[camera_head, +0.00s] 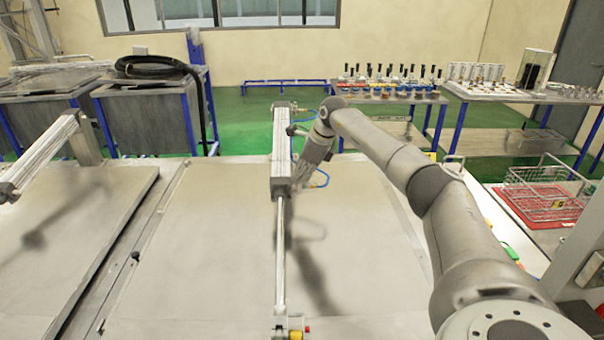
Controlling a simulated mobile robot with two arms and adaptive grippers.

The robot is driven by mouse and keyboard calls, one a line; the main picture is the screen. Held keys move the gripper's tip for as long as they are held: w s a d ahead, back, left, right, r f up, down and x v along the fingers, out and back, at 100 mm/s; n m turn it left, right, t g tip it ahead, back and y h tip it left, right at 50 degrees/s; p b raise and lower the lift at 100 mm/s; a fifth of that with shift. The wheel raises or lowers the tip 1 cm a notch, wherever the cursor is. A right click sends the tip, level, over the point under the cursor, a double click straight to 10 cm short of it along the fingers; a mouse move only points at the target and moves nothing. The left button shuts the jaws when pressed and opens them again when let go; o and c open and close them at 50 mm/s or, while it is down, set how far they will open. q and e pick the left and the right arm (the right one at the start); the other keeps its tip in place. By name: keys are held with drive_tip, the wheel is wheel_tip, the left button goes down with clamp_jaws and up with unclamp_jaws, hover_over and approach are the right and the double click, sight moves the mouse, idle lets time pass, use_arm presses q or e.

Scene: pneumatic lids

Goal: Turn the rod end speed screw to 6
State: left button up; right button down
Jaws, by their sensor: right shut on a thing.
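A silver pneumatic cylinder (281,150) lies over the middle grey lid, its long axis running toward me. Its thin rod (280,250) comes out of the near end and reaches a bracket (285,327) at the bottom edge. My right gripper (300,172) is at the right side of the cylinder, close to the rod end. It is shut on the small rod end speed screw there. The screw and its scale are hidden by the fingers and too small to read. My left gripper is not in view.
The flat middle lid (215,245) is clear around the rod. A blue hose (321,182) loops beside my right gripper. A second cylinder (42,155) stands over the left lid. A wire basket (545,193) sits at the right. Tables with parts (390,92) stand behind.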

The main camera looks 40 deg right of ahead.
drive_tip(key=shift+s+f+m, duration=0.1)
drive_tip(key=shift+m, duration=0.2)
drive_tip(key=m+h, duration=0.1)
drive_tip(key=m, duration=0.1)
drive_tip(key=shift+a+m, duration=0.1)
drive_tip(key=shift+m, duration=0.3)
drive_tip(key=m+h+b, duration=0.1)
drive_tip(key=m, duration=0.1)
drive_tip(key=m+h+b, duration=0.1)
drive_tip(key=m, duration=0.2)
drive_tip(key=m+h+b, duration=0.1)
drive_tip(key=m, duration=0.2)
drive_tip(key=shift+a+f, duration=0.25)
drive_tip(key=shift+a, duration=0.15)
drive_tip(key=shift+a+m+g+h+b, duration=0.15)
drive_tip(key=shift+m+h+b, duration=0.2)
drive_tip(key=shift+m, duration=0.75)
drive_tip(key=shift+m+g+h+b, duration=0.15)
drive_tip(key=shift+m+b, duration=0.25)
drive_tip(key=shift+m, duration=0.7)
drive_tip(key=c, duration=1.5)
unclamp_jaws()
drive_tip(key=shift+r, duration=0.15)
drive_tip(key=shift+r, duration=0.1)
